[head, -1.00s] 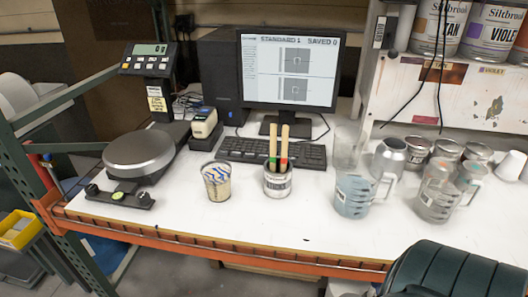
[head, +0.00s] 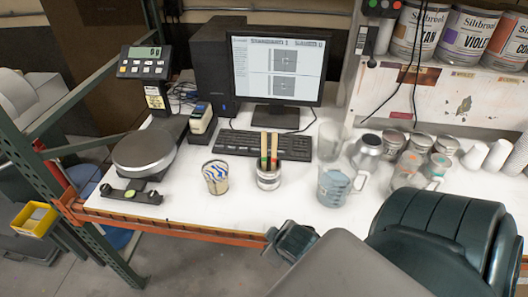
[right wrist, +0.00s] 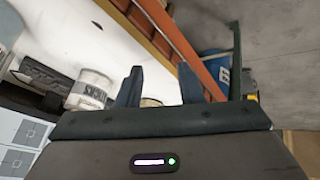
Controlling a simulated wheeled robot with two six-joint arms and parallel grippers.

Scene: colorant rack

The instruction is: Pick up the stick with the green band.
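Two wooden sticks stand upright in a small white can (head: 268,180) on the bench in the head view. One stick (head: 264,145) is on the left and one (head: 274,146) on the right. Small coloured bands show near the can's rim; the right one looks green and the left one reddish, though they are tiny. My right gripper (head: 292,240) is at the bench's front edge, nearer than the can and slightly right of it. In the right wrist view its fingers (right wrist: 159,88) are apart with nothing between them. My left gripper is out of view.
A keyboard (head: 262,145) lies behind. An orange beam (head: 190,227) runs along the bench front.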

